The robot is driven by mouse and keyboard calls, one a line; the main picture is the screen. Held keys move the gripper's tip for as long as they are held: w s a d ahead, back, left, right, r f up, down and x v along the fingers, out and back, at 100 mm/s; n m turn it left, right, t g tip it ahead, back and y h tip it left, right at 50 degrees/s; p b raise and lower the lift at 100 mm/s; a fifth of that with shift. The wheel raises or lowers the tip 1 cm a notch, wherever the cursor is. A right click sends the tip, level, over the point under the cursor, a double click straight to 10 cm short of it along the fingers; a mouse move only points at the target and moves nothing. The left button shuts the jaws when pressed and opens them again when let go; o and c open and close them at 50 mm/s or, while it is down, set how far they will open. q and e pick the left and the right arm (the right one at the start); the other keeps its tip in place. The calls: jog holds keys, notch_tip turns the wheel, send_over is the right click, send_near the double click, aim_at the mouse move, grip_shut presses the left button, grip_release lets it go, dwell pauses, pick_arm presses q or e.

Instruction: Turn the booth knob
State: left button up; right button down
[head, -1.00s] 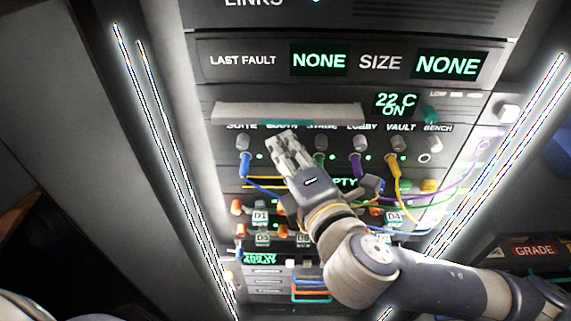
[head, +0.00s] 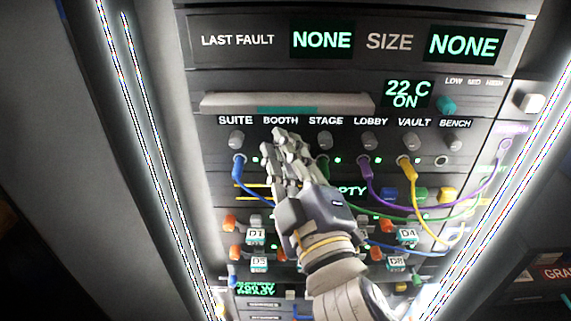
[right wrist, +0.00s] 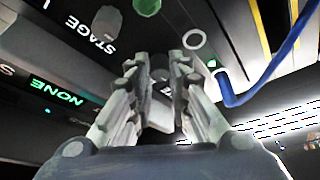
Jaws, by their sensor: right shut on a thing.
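The BOOTH label (head: 280,121) is on the panel's row of grey knobs, between SUITE and STAGE. My right gripper (head: 281,139) reaches up from below with its fingertips just under this label and covers the booth knob in the head view. In the right wrist view, my right gripper (right wrist: 158,68) has its two fingers on either side of the grey booth knob (right wrist: 160,75), shut on it. The knob is mostly hidden by the fingers, so its pointer angle cannot be told. My left gripper is not in view.
The suite knob (head: 237,140) and stage knob (head: 325,141) stand close on either side. A blue cable (head: 241,180), purple cable (head: 375,190) and yellow cable (head: 416,190) hang below the row. A pale ledge (head: 340,102) juts out just above the labels.

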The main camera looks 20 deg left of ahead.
jog(key=shift+a+f+m+t+h+b, duration=0.15)
jog(key=shift+m+t+b, duration=0.15)
jog(key=shift+m, duration=0.3)
jog(key=shift+d+m+t+h+b, duration=0.15)
jog(key=shift+m+t+b, duration=0.15)
jog(key=shift+m, duration=0.3)
jog(key=shift+a, duration=0.1)
jog(key=c, duration=1.5)
grip_release()
jog(key=v, duration=0.7)
jog(key=shift+s, duration=0.25)
